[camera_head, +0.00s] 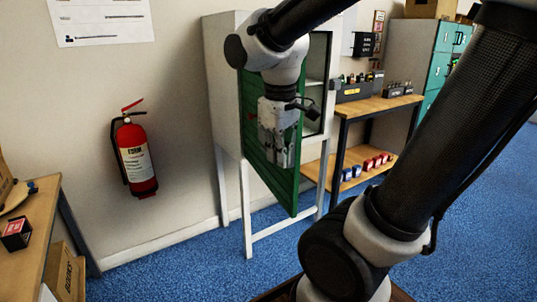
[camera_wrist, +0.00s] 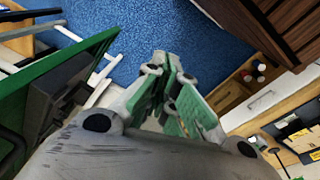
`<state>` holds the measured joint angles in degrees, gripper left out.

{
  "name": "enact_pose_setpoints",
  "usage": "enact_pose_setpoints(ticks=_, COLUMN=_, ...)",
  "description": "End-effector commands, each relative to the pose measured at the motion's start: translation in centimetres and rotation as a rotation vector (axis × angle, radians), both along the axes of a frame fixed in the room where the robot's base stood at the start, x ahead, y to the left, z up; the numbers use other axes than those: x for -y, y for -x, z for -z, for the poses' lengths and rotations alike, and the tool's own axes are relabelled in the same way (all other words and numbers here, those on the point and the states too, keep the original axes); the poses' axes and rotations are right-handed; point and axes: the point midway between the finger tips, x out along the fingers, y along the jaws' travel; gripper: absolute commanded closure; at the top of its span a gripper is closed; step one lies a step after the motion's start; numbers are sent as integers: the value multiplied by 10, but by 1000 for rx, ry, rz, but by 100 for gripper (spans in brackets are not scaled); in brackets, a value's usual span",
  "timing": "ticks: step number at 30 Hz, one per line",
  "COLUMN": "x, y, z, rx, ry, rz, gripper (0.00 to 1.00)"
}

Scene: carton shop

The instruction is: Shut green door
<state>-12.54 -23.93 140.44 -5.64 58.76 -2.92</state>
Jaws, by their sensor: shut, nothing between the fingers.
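The green door (camera_head: 258,161) is on a white cabinet (camera_head: 225,60) that stands on legs against the wall. It stands open, swung out from the cabinet's left side. Part of the cabinet's inside and a shelf show to the right of the door. My gripper (camera_head: 281,160) is shut and empty, pointing down in front of the door, and hides its middle. I cannot tell whether it touches the door. In the wrist view the green door (camera_wrist: 68,62) is at the left, apart from the shut fingers (camera_wrist: 170,75). A dark part sits on the door's face there.
A red fire extinguisher (camera_head: 135,155) hangs on the wall at the left. A wooden table (camera_head: 35,222) is at the left edge. A wooden workbench (camera_head: 372,106) with bins stands right of the cabinet. Blue carpet (camera_head: 190,265) is clear in front.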

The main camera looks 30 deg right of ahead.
Motion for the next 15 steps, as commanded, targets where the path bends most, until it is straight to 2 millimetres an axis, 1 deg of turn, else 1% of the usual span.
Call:
enact_pose_setpoints(ticks=5, x=-13, y=-26, z=10, rx=-113, ry=93, rz=-154, gripper=100)
enact_pose_setpoints(ticks=8, x=-23, y=-47, z=17, rx=-200, ry=178, rz=-286, gripper=100)
enact_pose_setpoints(ticks=11, x=-35, y=-76, z=24, rx=-311, ry=298, rz=-472, gripper=100)
enact_pose_setpoints(ticks=12, x=-40, y=-89, z=25, rx=-358, ry=353, rz=-554, gripper=100)
enact_pose_setpoints(ticks=15, x=-47, y=-118, z=21, rx=-473, ry=481, rz=-744, gripper=100)
